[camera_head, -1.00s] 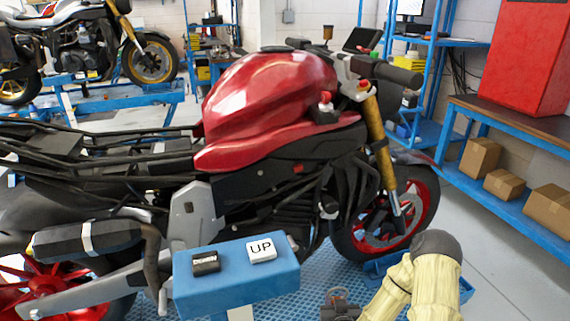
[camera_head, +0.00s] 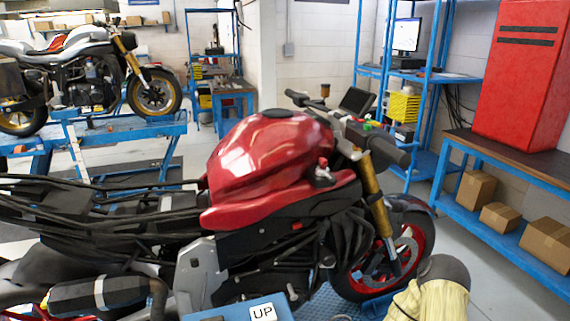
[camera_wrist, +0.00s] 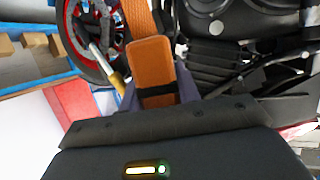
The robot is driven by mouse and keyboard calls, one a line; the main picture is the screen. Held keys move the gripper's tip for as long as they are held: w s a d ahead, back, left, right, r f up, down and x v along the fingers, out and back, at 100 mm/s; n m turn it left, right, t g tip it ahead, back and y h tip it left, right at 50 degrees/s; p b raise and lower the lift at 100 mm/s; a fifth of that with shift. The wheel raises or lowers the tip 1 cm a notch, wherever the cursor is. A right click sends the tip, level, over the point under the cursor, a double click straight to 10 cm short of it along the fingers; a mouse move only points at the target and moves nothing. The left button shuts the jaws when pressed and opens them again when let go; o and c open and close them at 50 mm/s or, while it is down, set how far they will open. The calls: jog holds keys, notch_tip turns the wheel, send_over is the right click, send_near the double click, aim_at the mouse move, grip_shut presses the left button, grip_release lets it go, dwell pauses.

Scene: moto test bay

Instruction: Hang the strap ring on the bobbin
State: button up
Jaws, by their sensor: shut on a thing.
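In the wrist view, an orange strap (camera_wrist: 152,60) runs from the top edge down to my gripper (camera_wrist: 157,92). A wider, stiffer orange section with a black band lies between the two greyish fingers, and my gripper is shut on it. The strap's ring cannot be made out. In the head view, my gripper and the strap are out of sight below the picture. The red motorcycle (camera_head: 270,160) stands across the middle. I cannot make out the bobbin on it in either view.
A blue control box with an UP button (camera_head: 262,313) is cut off at the bottom edge. A blue-framed workbench (camera_head: 520,165) with cardboard boxes (camera_head: 476,189) beneath stands at right.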

jog(key=shift+f, duration=0.1)
dwell(0.3)
jog(key=w+f+n+y+b, duration=0.1)
jog(key=w+f+b, duration=0.3)
jog(key=f+b, duration=0.8)
jog(key=w+f+n+y+b, duration=0.1)
jog(key=w+f+b, duration=0.3)
jog(key=f+b, duration=0.9)
jog(key=w+f+n+y+b, duration=0.1)
jog(key=w+f+b, duration=0.3)
jog(key=f+b, duration=0.9)
jog(key=y+b, duration=0.1)
jog(key=b, duration=1.1)
jog(key=shift+w+a+n+g, duration=0.3)
jog(key=shift+w+a, duration=0.05)
jog(key=shift+w, duration=0.05)
jog(key=shift+f+b, duration=1.45)
jog(key=shift+f, duration=1)
jog(key=shift+f+b, duration=1.2)
jog(key=shift+f, duration=1.1)
jog(key=shift+f, duration=0.1)
